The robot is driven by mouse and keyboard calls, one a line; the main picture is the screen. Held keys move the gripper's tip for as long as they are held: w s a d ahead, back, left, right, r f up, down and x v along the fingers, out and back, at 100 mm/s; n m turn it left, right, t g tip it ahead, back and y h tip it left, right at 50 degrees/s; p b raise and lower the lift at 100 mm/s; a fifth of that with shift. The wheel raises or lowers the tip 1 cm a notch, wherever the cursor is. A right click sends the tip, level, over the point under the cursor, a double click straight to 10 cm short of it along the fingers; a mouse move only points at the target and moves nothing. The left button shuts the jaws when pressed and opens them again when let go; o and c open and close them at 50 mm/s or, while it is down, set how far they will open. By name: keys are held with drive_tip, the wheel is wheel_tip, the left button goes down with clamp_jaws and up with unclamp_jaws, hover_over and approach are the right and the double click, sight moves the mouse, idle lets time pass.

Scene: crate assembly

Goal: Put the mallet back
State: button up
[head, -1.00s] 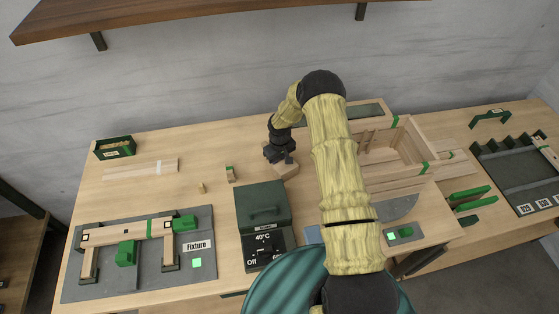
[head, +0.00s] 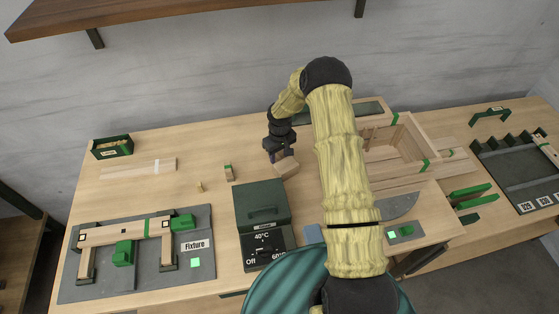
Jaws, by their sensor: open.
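The pale wooden block (head: 288,169), which looks like the mallet's head, lies on the table behind the dark green box. Its handle cannot be made out. My gripper (head: 277,157) is open, just beside and above the block's far left side. The fingers are small and dark here, and I cannot tell whether they touch it.
A wooden crate (head: 400,150) is right of my arm. The fixture (head: 140,275) holds a wooden frame at front left.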

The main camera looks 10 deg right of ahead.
sight(279, 160)
wheel_tip(279, 160, up, 8)
drive_tip(key=b, duration=0.2)
drive_tip(key=shift+r, duration=0.25)
idle(0.3)
drive_tip(key=s+r+m, duration=0.1)
drive_tip(key=s+r, duration=0.4)
drive_tip(key=s, duration=0.4)
drive_tip(key=s+r+m+t, duration=0.1)
drive_tip(key=s+r+m, duration=0.1)
drive_tip(key=s+r, duration=0.3)
drive_tip(key=s+d+r+m+t, duration=0.1)
drive_tip(key=s+r, duration=0.5)
drive_tip(key=s, duration=0.6)
drive_tip(key=shift+s+m, duration=0.3)
drive_tip(key=shift+s, duration=0.1)
drive_tip(key=shift+f, duration=0.1)
